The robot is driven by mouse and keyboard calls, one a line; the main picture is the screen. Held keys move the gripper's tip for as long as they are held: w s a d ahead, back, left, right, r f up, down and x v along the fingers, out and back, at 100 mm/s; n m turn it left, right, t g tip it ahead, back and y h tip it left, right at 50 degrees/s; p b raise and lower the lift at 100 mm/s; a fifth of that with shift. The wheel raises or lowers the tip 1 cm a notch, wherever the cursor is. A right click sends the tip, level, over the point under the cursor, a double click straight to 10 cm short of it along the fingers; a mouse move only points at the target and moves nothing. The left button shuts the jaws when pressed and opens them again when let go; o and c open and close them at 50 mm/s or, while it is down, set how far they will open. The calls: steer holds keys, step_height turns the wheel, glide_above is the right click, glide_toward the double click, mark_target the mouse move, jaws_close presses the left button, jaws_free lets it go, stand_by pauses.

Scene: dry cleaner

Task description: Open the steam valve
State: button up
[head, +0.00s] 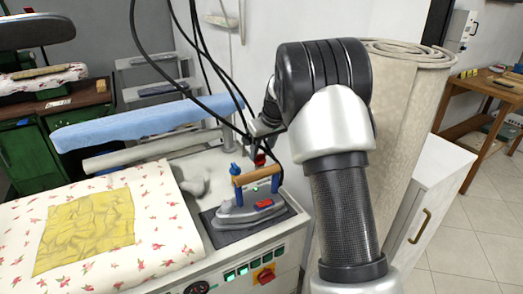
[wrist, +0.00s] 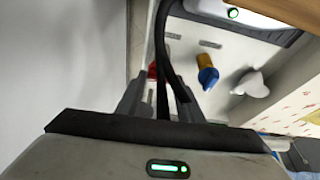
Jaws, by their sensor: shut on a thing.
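A small red part (head: 259,159), which looks like the steam valve's handle, shows just below my gripper (head: 257,143) behind the steam iron (head: 250,207). In the wrist view, the red handle (wrist: 152,70) sits between the fingertips of my gripper (wrist: 153,88). The gripper is shut on it. Black hoses cross in front of the fingers and hide part of the handle, so its exact turn cannot be told. The iron, with a wooden grip and red switch, rests upright on a dark pad.
A blue-topped item (head: 234,169) stands close to the iron; a blue and yellow item (wrist: 207,72) shows beside the fingers. Black cables (head: 205,60) hang around my arm. A padded board (head: 150,235) with yellow cloth (head: 87,230) lies left. A rolled carpet (head: 402,110) stands right.

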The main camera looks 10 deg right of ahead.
steer(key=shift+m, duration=0.4)
steer(key=o, duration=1.1)
steer(key=shift+r, duration=0.1)
steer(key=p+v, duration=0.1)
steer(key=v, duration=0.7)
steer(key=p+v, duration=0.1)
steer(key=v, duration=0.8)
steer(key=shift+s+a+r+p, duration=0.1)
steer(key=shift+a+r+p, duration=0.1)
steer(key=shift+p, duration=0.15)
steer(key=shift+f, duration=0.1)
